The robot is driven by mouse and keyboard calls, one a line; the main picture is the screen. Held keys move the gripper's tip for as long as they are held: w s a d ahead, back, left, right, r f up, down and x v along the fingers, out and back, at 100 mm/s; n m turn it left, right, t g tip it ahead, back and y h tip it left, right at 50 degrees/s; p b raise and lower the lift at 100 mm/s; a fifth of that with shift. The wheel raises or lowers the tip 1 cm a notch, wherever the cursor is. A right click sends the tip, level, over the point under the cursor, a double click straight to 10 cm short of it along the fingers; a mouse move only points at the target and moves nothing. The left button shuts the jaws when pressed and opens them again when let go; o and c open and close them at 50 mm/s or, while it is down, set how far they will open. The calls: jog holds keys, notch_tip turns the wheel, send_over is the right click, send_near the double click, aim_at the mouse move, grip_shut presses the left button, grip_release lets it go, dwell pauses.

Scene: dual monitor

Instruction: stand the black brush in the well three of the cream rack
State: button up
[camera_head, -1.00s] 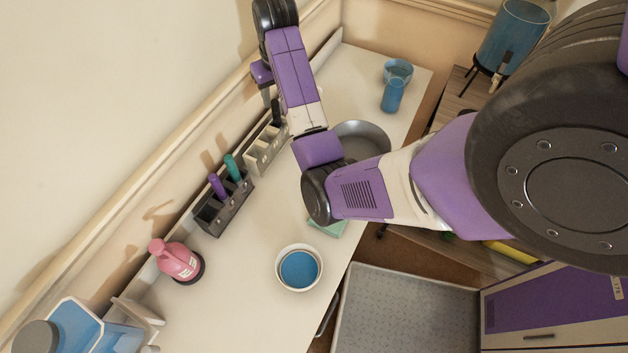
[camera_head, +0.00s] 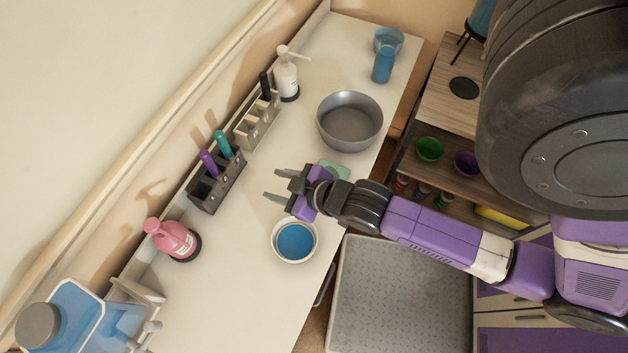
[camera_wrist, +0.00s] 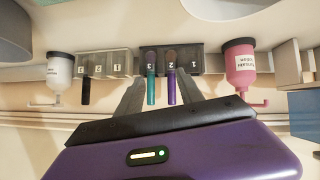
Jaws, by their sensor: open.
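The cream rack (camera_head: 256,122) stands along the wall side of the counter. The black brush (camera_head: 265,84) stands upright in the rack's far end well. In the wrist view, which is upside down, the black brush (camera_wrist: 86,92) is at the left end of the cream rack (camera_wrist: 105,64), past the labels 1 and 2; the end label is hard to read. My gripper (camera_head: 274,185) is open and empty, over the counter between the dark rack and the white bowl, well apart from the brush.
A dark rack (camera_head: 216,188) holds a purple brush (camera_head: 208,163) and a teal brush (camera_head: 221,144). A white pump bottle (camera_head: 286,76) stands just beyond the cream rack. A grey basin (camera_head: 349,121), a white bowl (camera_head: 295,240) and a pink bottle (camera_head: 172,240) are also on the counter.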

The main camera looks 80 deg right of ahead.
jog(key=s+a+r+t+y, duration=0.2)
jog(key=s+a+r, duration=0.3)
jog(key=a+r, duration=0.1)
jog(key=s+a+r+n+t+y, duration=0.1)
jog(key=s+a+r+t, duration=0.1)
jog(key=s+a+r, duration=0.3)
notch_tip(320, 180, up, 4)
jog(key=shift+s+a+r+y, duration=0.2)
jog(key=shift+s+a+y, duration=0.2)
jog(key=shift+a, duration=0.1)
jog(key=shift+f+b, duration=1)
jog(key=shift+f, duration=0.05)
